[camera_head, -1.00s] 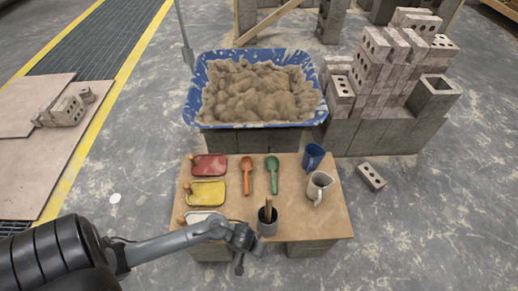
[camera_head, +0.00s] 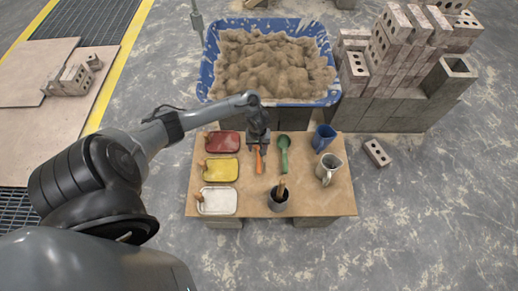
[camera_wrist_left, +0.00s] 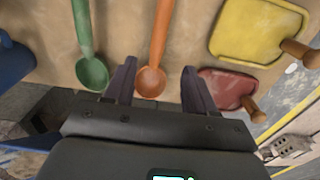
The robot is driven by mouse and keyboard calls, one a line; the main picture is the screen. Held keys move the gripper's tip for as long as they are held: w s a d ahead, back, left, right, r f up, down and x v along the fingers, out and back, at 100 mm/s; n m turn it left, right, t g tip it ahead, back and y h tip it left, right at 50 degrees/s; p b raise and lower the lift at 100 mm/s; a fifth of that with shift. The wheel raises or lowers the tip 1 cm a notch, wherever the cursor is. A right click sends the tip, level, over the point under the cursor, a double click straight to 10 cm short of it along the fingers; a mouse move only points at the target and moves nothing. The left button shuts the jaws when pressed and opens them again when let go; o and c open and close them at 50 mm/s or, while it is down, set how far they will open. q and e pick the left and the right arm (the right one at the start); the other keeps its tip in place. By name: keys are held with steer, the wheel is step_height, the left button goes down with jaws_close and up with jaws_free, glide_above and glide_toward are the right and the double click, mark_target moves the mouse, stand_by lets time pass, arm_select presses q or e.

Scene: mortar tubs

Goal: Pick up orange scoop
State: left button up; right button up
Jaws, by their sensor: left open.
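The orange scoop (camera_head: 259,160) lies on the wooden board, partly hidden under my left gripper in the head view. In the left wrist view the orange scoop (camera_wrist_left: 152,79) shows its round bowl between the fingers, with its handle running away from the gripper. My left gripper (camera_head: 258,146) is open above the scoop's bowl end; in the wrist view its two fingers (camera_wrist_left: 160,80) stand either side of the bowl. I cannot tell how high above the board they are. The right gripper is not in view.
A green scoop (camera_head: 284,160) lies just right. Red (camera_head: 223,144), yellow (camera_head: 222,170) and white (camera_head: 219,201) trowel-like pieces lie left. A blue tub (camera_head: 207,77) of mortar is behind.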

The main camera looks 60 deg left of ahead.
arm_select(q)
steer(key=b, duration=0.3)
glide_above(259, 158)
step_height(259, 158, down, 5)
steer(key=shift+s+r, duration=0.1)
steer(key=shift+a+f, duration=0.2)
steer(key=shift+f, duration=0.3)
step_height(259, 158, down, 4)
steer(key=b, duration=0.4)
steer(key=shift+d+f, duration=0.1)
steer(key=shift+f, duration=0.05)
jaws_close()
